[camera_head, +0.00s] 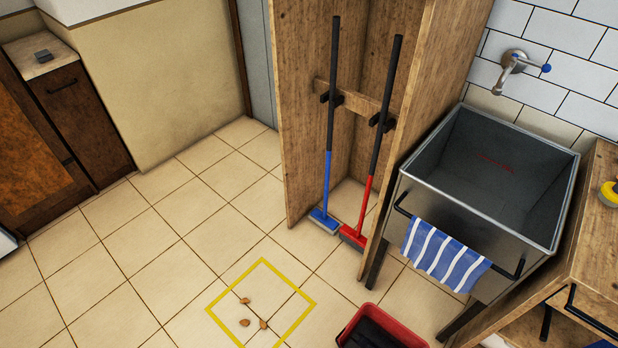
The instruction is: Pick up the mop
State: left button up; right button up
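Two long-handled cleaning tools stand upright in an open wooden cabinet (300,150), each at a black clip on its crossbar. The left one (327,178) has a black upper handle, a blue lower handle and a blue head with a greyish underside on the floor. The right one (367,195) has a black upper handle, a red lower handle and a red head with a dark underside. I cannot tell for sure which is the mop.
A metal sink (490,185) with a striped towel (444,254) stands right of the cabinet. A red bin (350,330) sits on the floor in front. A yellow square outline (238,284) surrounds several small brown bits (245,322). The tiled floor (130,250) at left is clear.

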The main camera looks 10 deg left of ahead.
aim_at(319, 218)
jog(key=i+j, duration=1.1)
jog(key=j, duration=0.15)
jog(key=i+j+z, duration=0.25)
jog(key=i+j, duration=0.15)
jog(key=j, duration=0.2)
